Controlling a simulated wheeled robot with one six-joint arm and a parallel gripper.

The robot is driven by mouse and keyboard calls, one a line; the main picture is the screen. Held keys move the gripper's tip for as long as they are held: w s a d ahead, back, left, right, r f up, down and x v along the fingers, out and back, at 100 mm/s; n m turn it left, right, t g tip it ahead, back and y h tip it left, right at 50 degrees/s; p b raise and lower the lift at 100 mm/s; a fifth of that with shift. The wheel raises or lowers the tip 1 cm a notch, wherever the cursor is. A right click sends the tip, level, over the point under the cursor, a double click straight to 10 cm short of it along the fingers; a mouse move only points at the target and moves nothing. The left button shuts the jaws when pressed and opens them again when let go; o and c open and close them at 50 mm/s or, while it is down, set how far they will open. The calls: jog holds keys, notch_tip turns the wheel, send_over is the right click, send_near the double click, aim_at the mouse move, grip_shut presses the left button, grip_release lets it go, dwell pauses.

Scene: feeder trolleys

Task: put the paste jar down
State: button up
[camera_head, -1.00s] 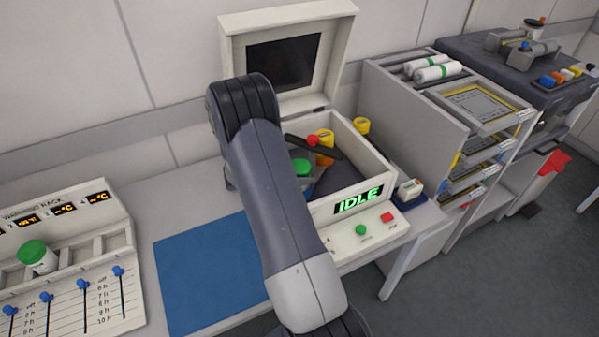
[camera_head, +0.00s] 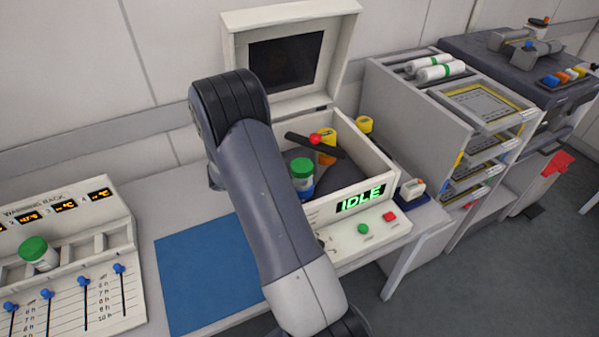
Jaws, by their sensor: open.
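My arm crosses the middle of the picture in front of the machine's left side. My gripper is hidden behind it, and nothing visible grips the jar.
Another green-lidded jar (camera_head: 38,252) sits in the warming rack (camera_head: 75,213) at left. A blue mat (camera_head: 200,275) lies clear on the table. The machine's lid (camera_head: 232,50) is up and its display reads IDLE. A shelf trolley (camera_head: 415,125) stands to the right.

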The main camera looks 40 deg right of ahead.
jog(key=v, duration=0.7)
jog(key=shift+a+r+b, duration=0.1)
jog(key=shift+b, duration=0.2)
dwell(0.8)
